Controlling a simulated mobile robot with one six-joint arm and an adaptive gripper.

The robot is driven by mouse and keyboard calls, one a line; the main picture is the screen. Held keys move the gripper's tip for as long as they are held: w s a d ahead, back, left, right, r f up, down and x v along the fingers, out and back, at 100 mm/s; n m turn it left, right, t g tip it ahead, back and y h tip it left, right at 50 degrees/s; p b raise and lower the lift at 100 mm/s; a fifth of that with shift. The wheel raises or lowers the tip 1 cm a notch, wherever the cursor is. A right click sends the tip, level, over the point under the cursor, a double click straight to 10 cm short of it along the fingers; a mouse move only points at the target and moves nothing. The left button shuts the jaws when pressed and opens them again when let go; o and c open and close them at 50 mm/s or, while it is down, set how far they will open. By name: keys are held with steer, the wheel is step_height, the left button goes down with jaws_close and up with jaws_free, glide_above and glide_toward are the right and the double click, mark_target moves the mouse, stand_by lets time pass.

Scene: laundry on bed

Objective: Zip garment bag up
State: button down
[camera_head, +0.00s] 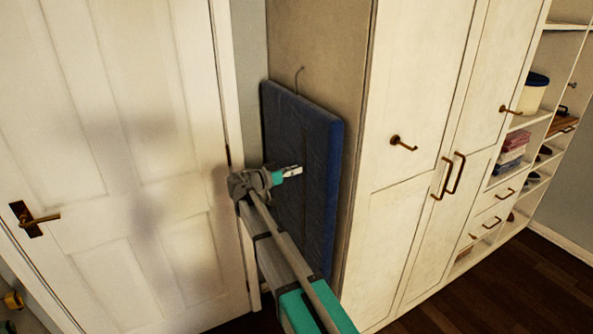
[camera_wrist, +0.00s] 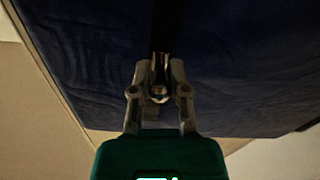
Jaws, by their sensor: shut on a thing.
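The dark blue garment bag (camera_head: 325,150) hangs upright from a thin hook (camera_head: 299,74) against the side of the wardrobe. A dark vertical line runs down its front. My gripper (camera_head: 298,171) is at the front of the bag, about halfway up. In the wrist view, the bag (camera_wrist: 235,60) fills most of the picture, and my gripper (camera_wrist: 160,90) is shut on a small shiny metal zipper pull (camera_wrist: 159,94). A dark strip (camera_wrist: 165,25) runs along the bag beyond the fingertips. I cannot tell whether that strip is open or closed.
A white door (camera_head: 120,130) with a brass handle (camera_head: 35,218) stands close on the left. The white wardrobe (camera_head: 420,80) with protruding handles stands on the right, with open shelves (camera_head: 530,120) beyond it. Dark wooden floor (camera_head: 500,285) is clear at the lower right.

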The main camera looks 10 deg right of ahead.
mark_target(304, 136)
steer(key=r+p, duration=1)
steer(key=r, duration=0.1)
steer(key=shift+w+a, duration=0.1)
steer(key=shift+w, duration=0.1)
steer(key=shift+r, duration=0.1)
steer(key=c, duration=0.7)
jaws_free()
steer(key=shift+s, duration=0.1)
steer(key=shift+v, duration=6)
